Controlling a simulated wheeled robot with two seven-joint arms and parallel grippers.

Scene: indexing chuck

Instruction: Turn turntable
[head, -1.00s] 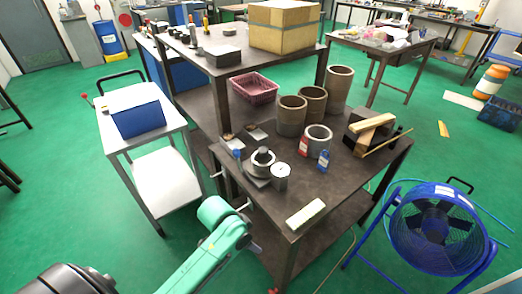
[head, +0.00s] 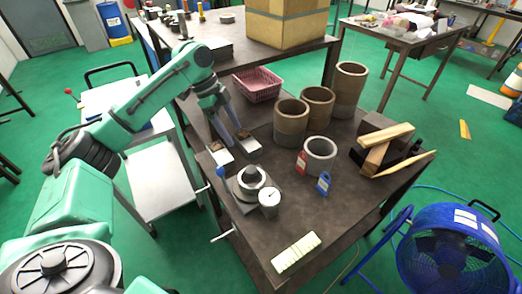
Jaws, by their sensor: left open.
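The turntable (head: 244,200) is a dark grey round chuck on a flat base near the left front edge of the dark table. A light metal ring (head: 251,174) sits on top of it. A small round white-faced dial (head: 269,198) stands at its front right. My left gripper (head: 236,137) points down over the table, behind and left of the turntable. Its two fingers are apart with nothing visible between them. The fingertips are close to two small pale plates with dark pieces (head: 220,155); contact cannot be told. My right gripper is not in view.
Red (head: 301,162) and blue (head: 323,184) tags are by a grey ring (head: 320,155). Tall brown cylinders (head: 291,122) and a pink basket (head: 258,84) stand behind. Wooden bars (head: 385,145) lie right. A pale ribbed block (head: 296,252) lies at the front. A blue fan (head: 452,250) stands on the floor.

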